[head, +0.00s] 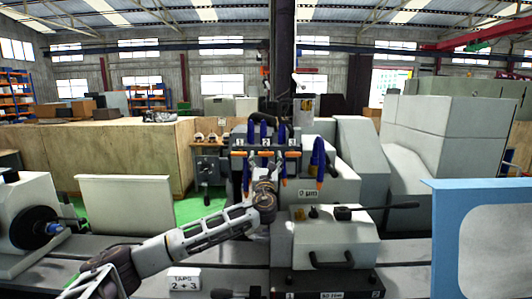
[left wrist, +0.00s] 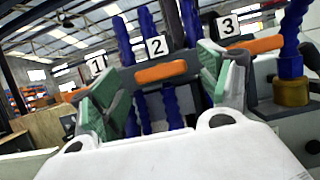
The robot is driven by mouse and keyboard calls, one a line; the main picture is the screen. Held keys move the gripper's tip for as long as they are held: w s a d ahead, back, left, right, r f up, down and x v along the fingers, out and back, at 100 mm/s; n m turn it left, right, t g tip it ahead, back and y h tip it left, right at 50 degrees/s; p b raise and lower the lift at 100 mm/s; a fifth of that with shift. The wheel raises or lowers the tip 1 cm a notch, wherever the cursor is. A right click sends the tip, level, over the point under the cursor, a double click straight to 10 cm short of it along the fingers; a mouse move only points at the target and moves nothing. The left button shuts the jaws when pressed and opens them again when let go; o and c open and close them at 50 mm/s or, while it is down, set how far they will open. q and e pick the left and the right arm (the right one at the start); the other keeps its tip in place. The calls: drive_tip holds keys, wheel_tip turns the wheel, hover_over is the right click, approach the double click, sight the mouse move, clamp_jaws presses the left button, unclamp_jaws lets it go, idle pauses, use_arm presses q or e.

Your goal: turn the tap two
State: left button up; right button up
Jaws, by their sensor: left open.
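Tap two is an orange bar handle (left wrist: 161,72) below the label "2" (left wrist: 157,46) in the left wrist view, lying roughly crosswise. My left gripper (left wrist: 158,88) is open, its green-padded fingers on either side of this handle in the picture. Whether the handle is within finger reach or touched, I cannot tell. The orange handle of tap three (left wrist: 262,46) is to the right, and tap one's handle (left wrist: 68,87) shows partly at left. In the head view my left gripper (head: 263,166) is in front of the tap row and hides much of tap two.
Blue hoses (left wrist: 291,35) stand close around the taps. In the head view a sign reading "TAPS 2 + 3" (head: 185,280) stands on the machine bed. A grey block with a black lever (head: 380,207) stands right of my arm, and a blue panel (head: 480,235) at far right.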

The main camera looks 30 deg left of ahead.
sight(266, 156)
use_arm(q)
drive_tip(key=shift+p+x, duration=0.45)
drive_tip(key=shift+x, duration=1.2)
drive_tip(key=shift+c, duration=0.3)
drive_tip(key=c, duration=1)
